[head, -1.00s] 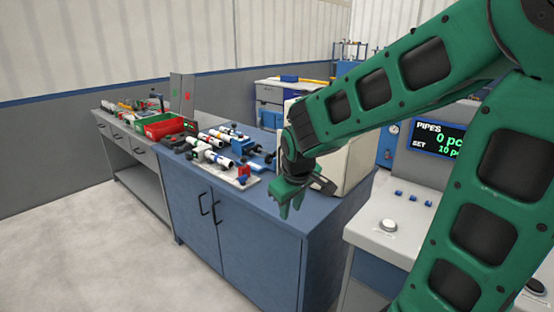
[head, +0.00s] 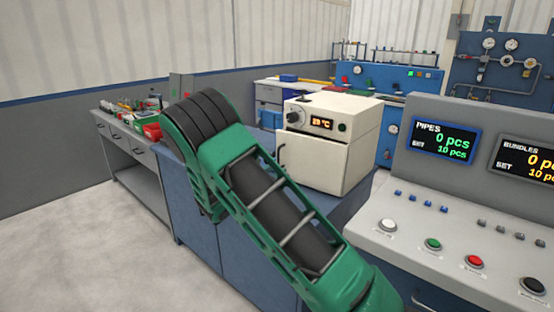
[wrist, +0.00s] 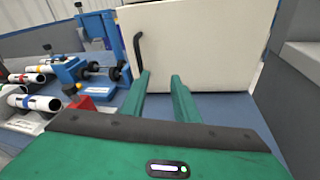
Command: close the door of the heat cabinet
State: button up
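The heat cabinet (head: 362,150) is a cream box on the blue bench, with a dial and a lit display on top. Its door (head: 312,162) faces front and looks flush or nearly flush with the body; I cannot tell whether a small gap is left. The dark handle (head: 281,154) is on the door's left edge. In the wrist view the door (wrist: 205,45) fills the upper middle, with the black handle (wrist: 138,52) at its left. My gripper (wrist: 161,76) is open and empty, its two green fingers pointing at the lower door. My arm hides the gripper in the head view.
In the wrist view, pipes (wrist: 28,78) and a blue fixture (wrist: 72,70) lie left of my gripper. A control console (head: 440,225) stands to the right of the bench in the head view. A grey bench with a red bin (head: 152,131) is at left.

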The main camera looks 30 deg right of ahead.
aim_at(278, 156)
jog(key=w+d+n, duration=0.1)
jog(key=w+d, duration=0.1)
jog(key=w, duration=0.1)
jog(key=w+d+n+t, duration=0.1)
jog(key=w+d, duration=0.1)
jog(key=w, duration=0.1)
jog(key=w+d+n+t, duration=0.1)
jog(key=w+d, duration=0.1)
jog(key=w, duration=0.1)
jog(key=shift+w+d+r+n+h, duration=0.1)
jog(key=shift+d+r+n+h, duration=0.05)
jog(key=shift+r+n+h, duration=0.2)
grip_shut()
